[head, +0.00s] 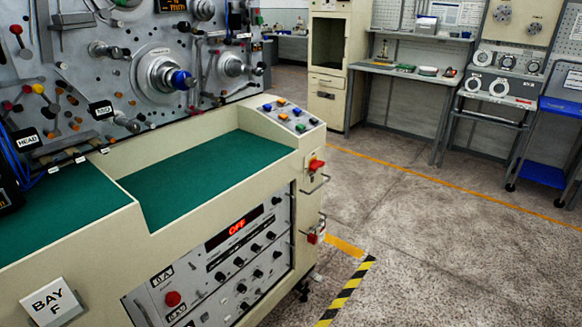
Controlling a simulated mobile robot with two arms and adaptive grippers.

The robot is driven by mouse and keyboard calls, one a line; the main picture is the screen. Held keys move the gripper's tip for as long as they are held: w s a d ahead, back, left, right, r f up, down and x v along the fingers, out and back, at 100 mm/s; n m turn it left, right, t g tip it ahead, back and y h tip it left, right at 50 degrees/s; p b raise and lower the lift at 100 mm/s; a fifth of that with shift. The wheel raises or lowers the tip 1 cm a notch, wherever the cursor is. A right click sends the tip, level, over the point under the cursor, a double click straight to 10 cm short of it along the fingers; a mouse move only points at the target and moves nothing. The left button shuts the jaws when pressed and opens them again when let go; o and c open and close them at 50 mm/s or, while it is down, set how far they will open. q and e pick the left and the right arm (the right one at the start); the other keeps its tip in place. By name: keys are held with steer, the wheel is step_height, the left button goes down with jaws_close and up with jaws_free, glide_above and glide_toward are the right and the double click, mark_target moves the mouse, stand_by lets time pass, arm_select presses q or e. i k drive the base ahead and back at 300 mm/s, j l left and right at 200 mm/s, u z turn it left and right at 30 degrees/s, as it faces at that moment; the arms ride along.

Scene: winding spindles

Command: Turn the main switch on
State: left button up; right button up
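The cream winding machine (90,245) fills the left of the head view. Its front panel has a display (236,229) that reads OFF in red. A red knob-like part (316,164) sits at the upper corner of the machine's right end, and a second red part (312,238) is lower on the same end. No label naming the main switch is readable, so I cannot tell which of these it is. A round red button (172,298) is at the panel's lower left. Neither of my grippers is in view.
A sloped button box (290,113) tops the machine's right end, and metal handles (314,187) stick out there. Yellow-black tape (345,295) marks the floor beside it. The speckled floor (450,250) to the right is clear. Benches (410,72) stand at the back.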

mark_target(315, 165)
steer(key=i+l+u, duration=0.4)
steer(key=l, duration=0.25)
steer(key=l+u, duration=0.2)
steer(key=i+l+u, duration=0.25)
steer(key=l, duration=0.25)
steer(key=i+l+u, duration=0.1)
steer(key=l, duration=0.7)
steer(key=i+l, duration=0.15)
steer(key=l, duration=0.7)
steer(key=i+l+u, duration=0.15)
steer(key=l, duration=0.7)
steer(key=k, duration=0.05)
